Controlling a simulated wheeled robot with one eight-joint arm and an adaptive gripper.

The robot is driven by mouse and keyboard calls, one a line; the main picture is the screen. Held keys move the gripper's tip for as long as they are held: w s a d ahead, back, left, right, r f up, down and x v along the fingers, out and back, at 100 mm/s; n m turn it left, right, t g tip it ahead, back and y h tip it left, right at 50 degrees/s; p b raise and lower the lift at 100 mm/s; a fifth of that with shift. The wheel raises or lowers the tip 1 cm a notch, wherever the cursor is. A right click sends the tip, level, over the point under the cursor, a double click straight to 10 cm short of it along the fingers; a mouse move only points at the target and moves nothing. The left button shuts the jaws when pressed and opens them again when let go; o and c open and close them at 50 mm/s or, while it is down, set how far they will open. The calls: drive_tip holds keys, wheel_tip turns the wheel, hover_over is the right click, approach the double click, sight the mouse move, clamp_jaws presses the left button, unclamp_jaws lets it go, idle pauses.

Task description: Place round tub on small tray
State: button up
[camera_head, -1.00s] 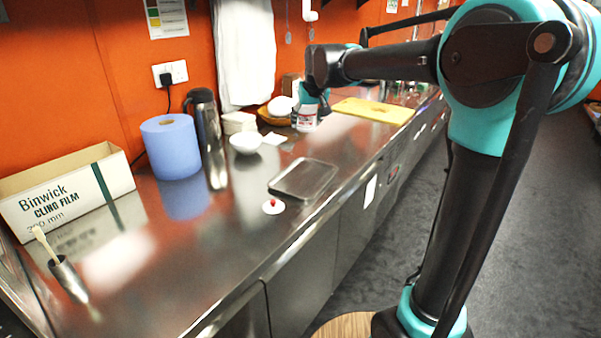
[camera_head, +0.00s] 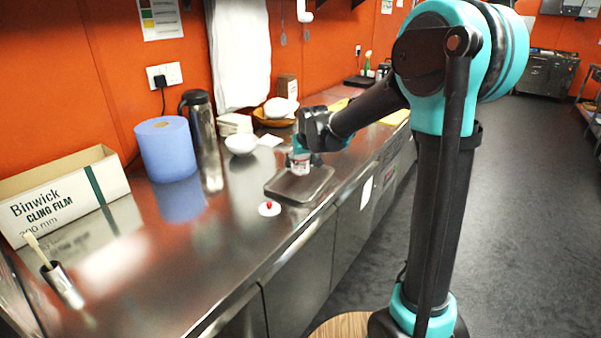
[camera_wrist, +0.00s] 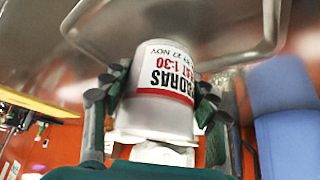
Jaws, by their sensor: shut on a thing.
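The round tub (camera_head: 300,164) is white with a printed red-and-black label. In the wrist view the tub (camera_wrist: 163,85) sits between the fingers of my gripper (camera_wrist: 158,100), which is shut on it. The small tray (camera_head: 284,191) is a dark metal rectangle with a raised rim, lying on the steel counter. In the head view my gripper (camera_head: 302,155) holds the tub over the tray's far part. In the wrist view the tray (camera_wrist: 105,38) shows beyond the tub. I cannot tell whether the tub's base touches the tray.
A white lid with a red knob (camera_head: 269,208) lies just in front of the tray. A white bowl (camera_head: 241,143), a steel flask (camera_head: 203,140) and a blue paper roll (camera_head: 166,149) stand to the left. A cling film box (camera_head: 62,195) is farther left. The front counter is mostly clear.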

sight(300, 172)
drive_tip(key=shift+f, duration=1.75)
drive_tip(key=shift+f, duration=0.15)
drive_tip(key=o, duration=1.5)
drive_tip(key=shift+o, duration=0.2)
drive_tip(key=v, duration=1.2)
drive_tip(key=s+d+f+m, duration=0.1)
drive_tip(key=s+d+f, duration=0.5)
drive_tip(key=s, duration=0.2)
drive_tip(key=s+d+f+m+g+h, duration=0.1)
drive_tip(key=s+d+f, duration=0.5)
drive_tip(key=s, duration=0.3)
drive_tip(key=s+d+f+m+g+h, duration=0.1)
drive_tip(key=s+d+f, duration=0.5)
drive_tip(key=s, duration=0.3)
drive_tip(key=shift+d, duration=0.75)
